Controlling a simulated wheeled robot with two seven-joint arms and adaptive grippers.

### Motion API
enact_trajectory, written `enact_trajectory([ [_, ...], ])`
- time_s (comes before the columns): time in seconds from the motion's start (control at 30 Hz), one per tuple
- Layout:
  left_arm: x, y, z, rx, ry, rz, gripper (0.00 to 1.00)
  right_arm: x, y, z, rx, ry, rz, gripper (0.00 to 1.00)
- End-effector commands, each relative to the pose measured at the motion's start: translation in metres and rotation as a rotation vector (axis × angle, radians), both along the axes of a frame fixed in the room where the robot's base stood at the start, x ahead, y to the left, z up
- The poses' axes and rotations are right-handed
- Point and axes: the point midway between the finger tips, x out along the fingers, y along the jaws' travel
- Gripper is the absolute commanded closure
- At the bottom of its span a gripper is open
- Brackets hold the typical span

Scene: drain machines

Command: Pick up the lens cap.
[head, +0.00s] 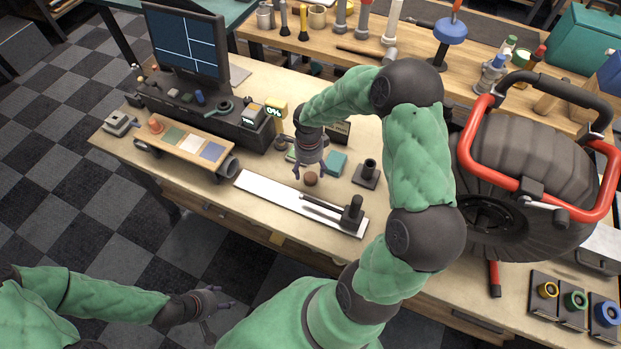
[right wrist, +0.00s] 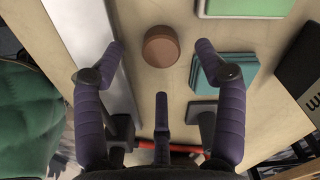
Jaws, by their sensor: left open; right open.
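A small round brown disc (head: 311,179), the likely lens cap, lies flat on the workbench. In the right wrist view the disc (right wrist: 161,46) appears between the spread fingertips, nearer the left one, with bare bench around it. My right gripper (head: 311,172) is open just over the disc, fingers pointing down. The right wrist view shows its purple fingers (right wrist: 160,52) apart and not touching the disc. My left gripper (head: 220,318) is open and empty, over the floor in front of the bench.
A white strip (head: 268,194) with a black tool lies in front of the disc. Teal blocks (head: 336,162) and a black stand (head: 367,174) are to its right. A monitor (head: 187,40) stands back left, and a large wheel (head: 525,160) with a red frame is at right.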

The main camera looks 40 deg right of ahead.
Motion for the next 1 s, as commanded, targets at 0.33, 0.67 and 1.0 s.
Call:
enact_trajectory([
  [0.33, 0.0, 0.0, -0.02, 0.0, 0.0, 0.0, 0.38, -0.004, -0.003, -0.043, 0.001, 0.003, 0.001, 0.28],
  [0.67, 0.0, 0.0, -0.021, 0.0, 0.0, 0.0, 0.38, -0.004, -0.003, -0.05, 0.0, 0.0, 0.001, 0.31],
  [1.0, 0.0, 0.0, -0.021, 0.0, 0.0, 0.0, 0.38, -0.004, -0.003, -0.05, 0.0, 0.0, 0.001, 0.74],
])
